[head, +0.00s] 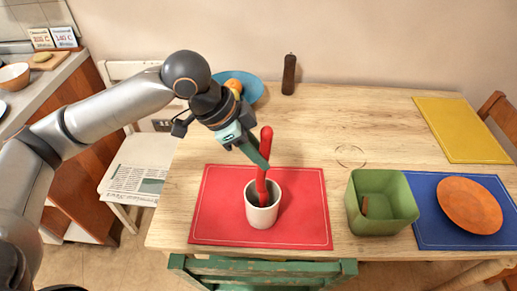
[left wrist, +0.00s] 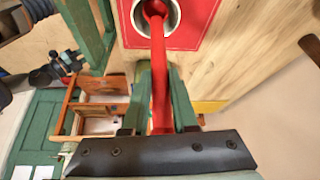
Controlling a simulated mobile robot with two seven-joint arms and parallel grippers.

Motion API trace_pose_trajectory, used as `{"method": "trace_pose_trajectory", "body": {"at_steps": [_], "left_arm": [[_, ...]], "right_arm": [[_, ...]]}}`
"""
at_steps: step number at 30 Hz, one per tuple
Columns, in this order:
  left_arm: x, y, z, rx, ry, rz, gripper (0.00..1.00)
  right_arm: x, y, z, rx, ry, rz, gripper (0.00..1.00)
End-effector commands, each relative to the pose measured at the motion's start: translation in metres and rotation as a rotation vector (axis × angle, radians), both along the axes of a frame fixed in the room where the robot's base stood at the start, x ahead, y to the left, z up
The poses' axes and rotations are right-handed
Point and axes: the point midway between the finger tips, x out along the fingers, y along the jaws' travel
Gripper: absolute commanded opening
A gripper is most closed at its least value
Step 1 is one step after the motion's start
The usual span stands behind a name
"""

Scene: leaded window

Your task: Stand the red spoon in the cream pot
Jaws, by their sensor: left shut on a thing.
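The red spoon (head: 264,146) stands nearly upright with its lower end inside the cream pot (head: 263,217). My left gripper (head: 264,163) is shut on the spoon's shaft above the pot's rim. In the left wrist view the spoon (left wrist: 157,60) runs between the green fingers of the gripper (left wrist: 160,75) into the mouth of the pot (left wrist: 136,14). The pot stands upright on the red mat (head: 216,205). Whether the spoon's lower end touches the pot's bottom is hidden. My right gripper is not in view.
A green square box (head: 382,217) holding a small brown thing stands right of the red mat. An orange-brown plate (head: 470,205) lies on a blue mat (head: 428,228). A pepper mill (head: 289,75) and a blue plate (head: 250,88) are at the back. The table's middle is mostly clear.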

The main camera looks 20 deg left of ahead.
Motion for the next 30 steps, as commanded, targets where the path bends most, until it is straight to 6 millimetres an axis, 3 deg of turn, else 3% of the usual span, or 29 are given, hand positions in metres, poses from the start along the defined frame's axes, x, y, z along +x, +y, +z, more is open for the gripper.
{"method": "trace_pose_trajectory", "body": {"at_steps": [7,8,17,25,30], "left_arm": [[0.000,0.000,0.000,0.000,0.000,0.000,0.00],[0.000,0.000,0.000,0.000,0.000,0.000,0.28],[0.000,0.000,0.000,0.000,0.000,0.000,0.61],[0.000,0.001,0.001,0.000,0.000,0.000,0.61],[-0.004,0.008,0.018,0.000,-0.003,0.001,0.61]], "right_arm": [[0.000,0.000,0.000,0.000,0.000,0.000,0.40],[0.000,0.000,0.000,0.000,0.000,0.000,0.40],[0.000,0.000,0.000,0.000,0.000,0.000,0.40],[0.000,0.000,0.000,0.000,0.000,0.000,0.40],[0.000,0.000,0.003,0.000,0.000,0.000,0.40]]}}
